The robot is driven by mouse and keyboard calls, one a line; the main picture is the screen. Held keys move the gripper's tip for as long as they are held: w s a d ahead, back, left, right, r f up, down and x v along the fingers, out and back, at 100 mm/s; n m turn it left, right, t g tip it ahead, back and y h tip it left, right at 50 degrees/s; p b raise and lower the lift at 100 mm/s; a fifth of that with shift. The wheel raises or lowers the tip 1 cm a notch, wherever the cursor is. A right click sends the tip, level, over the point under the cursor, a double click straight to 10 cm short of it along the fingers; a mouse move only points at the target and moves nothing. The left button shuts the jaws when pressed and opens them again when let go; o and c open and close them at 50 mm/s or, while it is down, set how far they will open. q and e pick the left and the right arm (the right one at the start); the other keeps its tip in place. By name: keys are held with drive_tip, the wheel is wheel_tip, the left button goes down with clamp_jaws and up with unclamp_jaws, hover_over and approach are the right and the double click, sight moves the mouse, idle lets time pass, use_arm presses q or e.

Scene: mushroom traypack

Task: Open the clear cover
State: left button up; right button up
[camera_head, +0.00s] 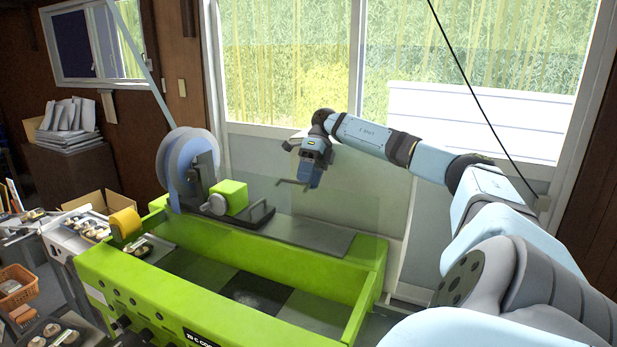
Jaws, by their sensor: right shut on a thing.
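The green packing machine (150,296) stands in the lower middle, with its long trough open to view from above. The clear cover (372,205) is a faint see-through sheet, standing raised behind the trough against the wall below the window. Its edges are hard to make out. My right gripper (291,183) reaches in from the right, above the machine's back edge. It is shut on the clear cover, though the contact itself is too faint to see. My left gripper is not in view.
A film roll (185,165) and a small green block (229,197) sit on the machine's back left. Small trays with mushrooms (90,232) lie at the left. An orange basket (17,288) stands at the left edge. The window wall is close behind the machine.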

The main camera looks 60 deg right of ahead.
drive_tip(key=shift+f, duration=0.4)
use_arm(q)
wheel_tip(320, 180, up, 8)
drive_tip(key=p, duration=0.9)
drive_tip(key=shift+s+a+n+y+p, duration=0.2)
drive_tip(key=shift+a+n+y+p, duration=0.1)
drive_tip(key=shift+p, duration=0.05)
use_arm(e)
drive_tip(key=v, duration=1.4)
drive_tip(key=shift+r, duration=0.3)
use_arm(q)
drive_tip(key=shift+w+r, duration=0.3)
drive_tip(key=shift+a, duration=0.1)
use_arm(e)
drive_tip(key=shift+a+f, duration=0.1)
